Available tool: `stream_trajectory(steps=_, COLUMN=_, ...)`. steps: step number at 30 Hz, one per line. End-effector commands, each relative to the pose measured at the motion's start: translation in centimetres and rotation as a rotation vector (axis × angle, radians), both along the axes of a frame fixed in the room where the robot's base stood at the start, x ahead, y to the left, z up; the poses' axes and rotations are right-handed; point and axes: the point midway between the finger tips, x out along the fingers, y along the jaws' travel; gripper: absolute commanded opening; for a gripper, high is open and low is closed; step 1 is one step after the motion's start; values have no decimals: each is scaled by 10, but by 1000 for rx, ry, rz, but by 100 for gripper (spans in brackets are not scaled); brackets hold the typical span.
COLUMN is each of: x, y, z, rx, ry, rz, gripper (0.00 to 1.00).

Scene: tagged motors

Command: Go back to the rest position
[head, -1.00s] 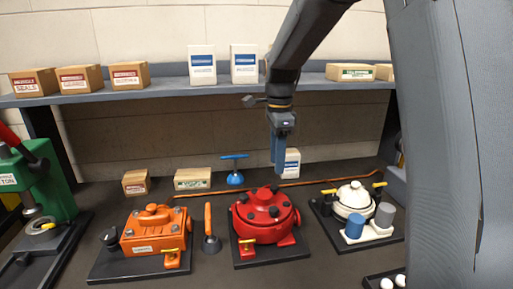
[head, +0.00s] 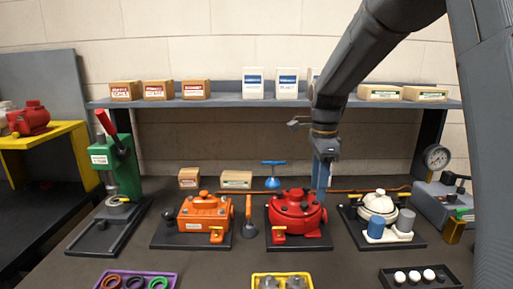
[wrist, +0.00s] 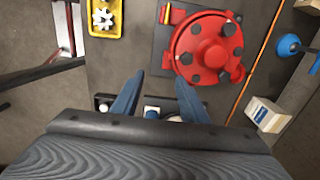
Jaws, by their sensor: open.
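My gripper (head: 322,172) hangs fingers-down above the back of the bench, behind and a little right of the red motor (head: 296,213). In the wrist view my gripper (wrist: 157,98) shows two blue fingers spread apart with nothing between them. The red motor also shows in the wrist view (wrist: 208,48), beyond the fingertips and apart from them. The orange motor (head: 204,213) and the white motor (head: 378,207) stand on black plates to either side of the red one.
A shelf (head: 230,102) with several boxes runs behind my arm. A green press (head: 122,170) stands at left, a gauge unit (head: 437,160) at right. A purple tray (head: 135,274), a yellow tray (head: 283,275) and a black tray (head: 420,277) line the front. A blue-handled tool (head: 272,175) stands at the back.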

Motion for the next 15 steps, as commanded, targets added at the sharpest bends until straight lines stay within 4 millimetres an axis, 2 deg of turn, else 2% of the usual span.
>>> stream_trajectory(steps=8, x=-18, y=-11, z=-15, rx=-1, ry=-10, rz=140, gripper=40)
stream_trajectory(steps=15, x=-44, y=-12, z=-34, rx=-6, ry=-25, rz=356, gripper=40)
